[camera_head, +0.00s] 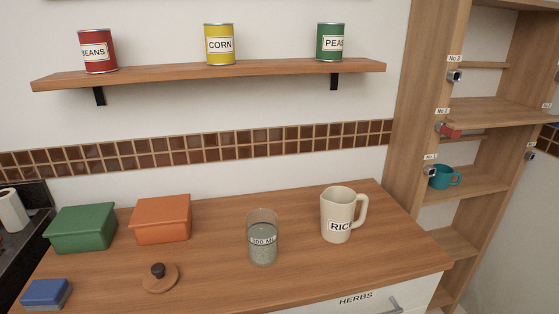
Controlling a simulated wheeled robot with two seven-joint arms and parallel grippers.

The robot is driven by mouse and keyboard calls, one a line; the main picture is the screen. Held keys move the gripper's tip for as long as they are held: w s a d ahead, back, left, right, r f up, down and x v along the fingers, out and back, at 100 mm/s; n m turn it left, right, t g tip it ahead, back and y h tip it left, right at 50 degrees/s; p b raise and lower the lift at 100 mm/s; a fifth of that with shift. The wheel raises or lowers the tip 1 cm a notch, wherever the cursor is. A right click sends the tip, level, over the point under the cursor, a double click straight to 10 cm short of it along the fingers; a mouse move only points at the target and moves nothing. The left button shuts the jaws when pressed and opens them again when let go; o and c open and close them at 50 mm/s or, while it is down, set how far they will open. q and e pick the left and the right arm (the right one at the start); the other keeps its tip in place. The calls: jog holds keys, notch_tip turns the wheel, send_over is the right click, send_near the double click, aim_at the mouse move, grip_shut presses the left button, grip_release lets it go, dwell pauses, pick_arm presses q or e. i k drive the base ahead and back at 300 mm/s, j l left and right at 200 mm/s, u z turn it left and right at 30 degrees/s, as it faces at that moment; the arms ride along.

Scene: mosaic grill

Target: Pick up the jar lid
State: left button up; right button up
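The jar lid (161,280) is a round wooden disc with a dark knob on top. It lies flat on the wooden counter, knob up, in front of the orange box. A glass jar (263,240) labelled "300 ML" stands to its right, apart from it, with greyish contents and no lid on it. Neither of my grippers shows in the head view.
A green box (81,228) and an orange box (161,219) stand behind the lid. A blue block (46,293) lies to its left. A cream "RICE" jug (337,214) stands at the right. Cans sit on the wall shelf (210,73). The counter around the lid is clear.

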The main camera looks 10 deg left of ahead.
aim_at(161, 278)
jog(key=k+j+u, duration=0.1)
jog(key=j+u, duration=0.55)
